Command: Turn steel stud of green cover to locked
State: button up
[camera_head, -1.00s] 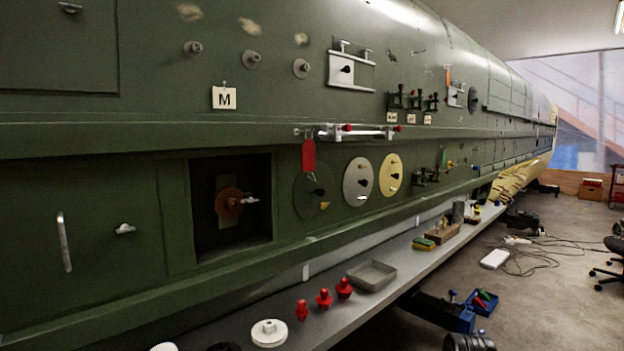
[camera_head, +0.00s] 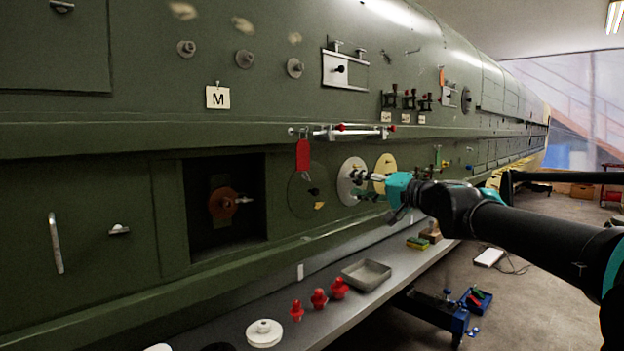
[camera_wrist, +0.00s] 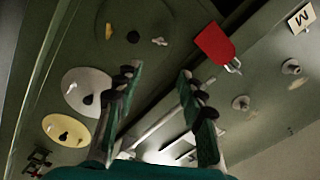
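The green cover (camera_head: 296,197) is a round dark disc flush on the green fuselage side. It bears a black knob (camera_head: 313,190) and a yellow tab (camera_head: 319,206). In the wrist view the green cover (camera_wrist: 150,18) is at the top, with the small pale steel stud (camera_wrist: 160,41) right of its knob. I cannot tell how the stud is turned. My gripper (camera_head: 366,184) is in front of the white and yellow covers, right of the green cover. In the wrist view my gripper (camera_wrist: 158,78) has its two fingers spread with nothing between them.
The white cover (camera_head: 346,186) and yellow cover (camera_head: 385,161) sit to the right. A red tag (camera_head: 303,155) hangs above the green cover, below a silver bar (camera_head: 350,133). An open recess (camera_head: 225,170) lies left. A ledge with red plugs (camera_head: 319,299) and a grey tray (camera_head: 366,273) runs below.

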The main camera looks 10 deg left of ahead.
aim_at(301, 178)
jog(key=x, duration=1.7)
jog(key=shift+w, duration=0.1)
jog(key=c, duration=0.9)
jog(key=shift+m, duration=0.4)
jog(key=m, duration=1.7)
jog(key=shift+m, duration=0.3)
